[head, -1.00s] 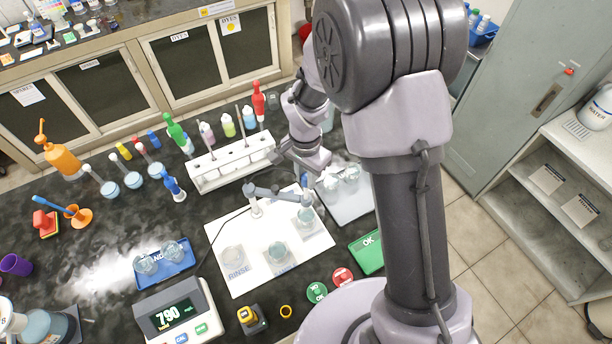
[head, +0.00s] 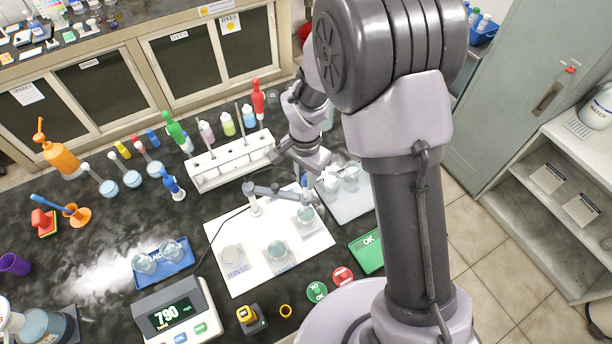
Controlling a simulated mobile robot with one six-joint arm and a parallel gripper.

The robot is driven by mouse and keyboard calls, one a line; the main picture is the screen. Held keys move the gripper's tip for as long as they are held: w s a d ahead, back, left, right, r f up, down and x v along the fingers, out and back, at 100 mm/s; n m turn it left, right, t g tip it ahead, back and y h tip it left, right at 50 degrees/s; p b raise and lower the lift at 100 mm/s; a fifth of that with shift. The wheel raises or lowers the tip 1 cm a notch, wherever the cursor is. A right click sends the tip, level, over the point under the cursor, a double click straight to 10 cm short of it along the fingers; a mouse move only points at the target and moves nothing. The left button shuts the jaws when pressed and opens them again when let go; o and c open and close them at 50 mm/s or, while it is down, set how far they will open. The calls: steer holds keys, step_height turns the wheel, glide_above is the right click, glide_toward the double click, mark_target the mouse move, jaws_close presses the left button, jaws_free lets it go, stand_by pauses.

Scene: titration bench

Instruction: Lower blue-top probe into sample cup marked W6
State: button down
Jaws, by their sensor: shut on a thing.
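My gripper (head: 304,176) is small in the head view, at the end of my arm above the white mat (head: 240,281). It is shut on the slim blue-top probe (head: 304,188), which is mostly hidden by the gripper and the grey holder arm (head: 278,190). A clear cup (head: 305,216) stands on the mat's right part, right under the probe. I cannot tell whether the tip is inside it. A second cup (head: 278,250) stands in the middle and a third cup (head: 232,256) on the RINSE spot. The W6 marking is not readable.
A white tube rack (head: 232,160) with rods stands behind the mat. A grey tray (head: 353,205) with cups lies to the right. A blue tray (head: 165,265) with two cups and a meter (head: 178,312) reading 790 are at left. A green OK plate (head: 367,252) lies at right.

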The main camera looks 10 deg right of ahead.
mark_target(306, 197)
step_height(306, 197, down, 7)
steer(key=b, duration=0.5)
steer(key=shift+r, duration=0.45)
steer(key=c, duration=1.2)
jaws_free()
steer(key=shift+c, duration=0.2)
step_height(306, 197, up, 17)
steer(key=p, duration=0.2)
steer(key=shift+r+p, duration=0.2)
steer(key=shift+p, duration=0.2)
